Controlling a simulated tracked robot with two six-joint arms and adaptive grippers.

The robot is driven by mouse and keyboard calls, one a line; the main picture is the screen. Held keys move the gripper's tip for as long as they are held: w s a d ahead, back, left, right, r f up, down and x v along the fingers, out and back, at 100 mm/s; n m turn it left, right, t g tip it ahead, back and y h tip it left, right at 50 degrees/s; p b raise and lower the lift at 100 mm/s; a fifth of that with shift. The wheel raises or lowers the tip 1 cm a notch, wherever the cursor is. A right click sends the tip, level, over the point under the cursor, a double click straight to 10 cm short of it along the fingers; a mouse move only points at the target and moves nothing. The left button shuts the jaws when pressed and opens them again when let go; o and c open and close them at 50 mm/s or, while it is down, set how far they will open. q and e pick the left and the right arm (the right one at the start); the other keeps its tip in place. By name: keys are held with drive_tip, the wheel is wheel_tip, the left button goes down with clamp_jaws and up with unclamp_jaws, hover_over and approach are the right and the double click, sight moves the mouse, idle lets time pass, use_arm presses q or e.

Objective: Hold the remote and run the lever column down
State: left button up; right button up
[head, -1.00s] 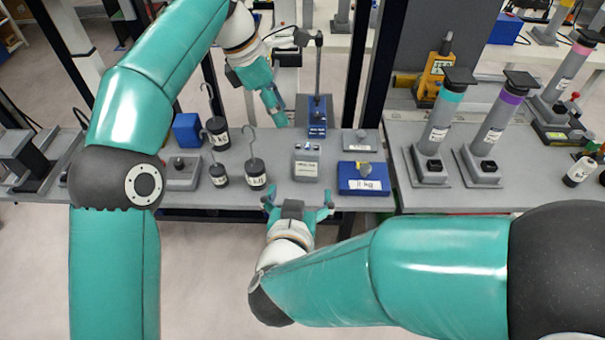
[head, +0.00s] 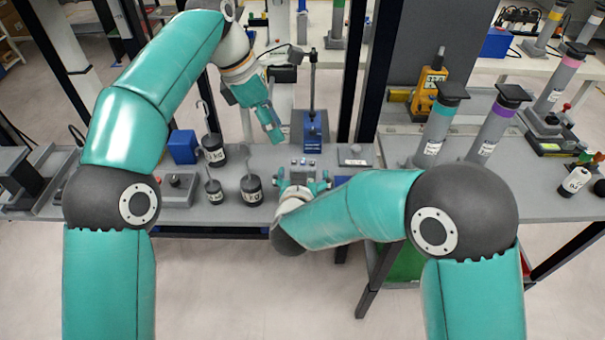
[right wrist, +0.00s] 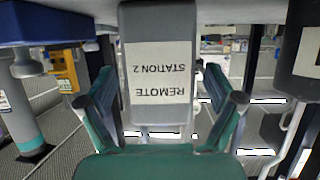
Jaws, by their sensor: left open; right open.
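The remote (head: 306,162) is a small grey box with buttons on top, standing on the grey bench. In the right wrist view the remote (right wrist: 160,70) shows its "REMOTE STATION 2" label upside down. My right gripper (head: 304,179) is open, its fingers on either side of the remote's near end, with gaps visible in the wrist view (right wrist: 160,88). A dark upright post on a blue base (head: 315,127), apparently the lever column, stands behind the remote. My left gripper (head: 272,128) is open and empty, pointing down just left of that base.
Hooked weights (head: 252,188) and a blue block (head: 183,146) stand left of the remote. A grey plate (head: 354,155) lies to its right. My right forearm hides the bench's front right part. Tall banded cylinders (head: 438,125) stand on the right bench.

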drive_tip(key=shift+w+f, duration=0.1)
drive_tip(key=shift+w, duration=0.1)
drive_tip(key=c, duration=1.3)
use_arm(q)
clamp_jaws()
use_arm(e)
drive_tip(key=shift+c, duration=0.2)
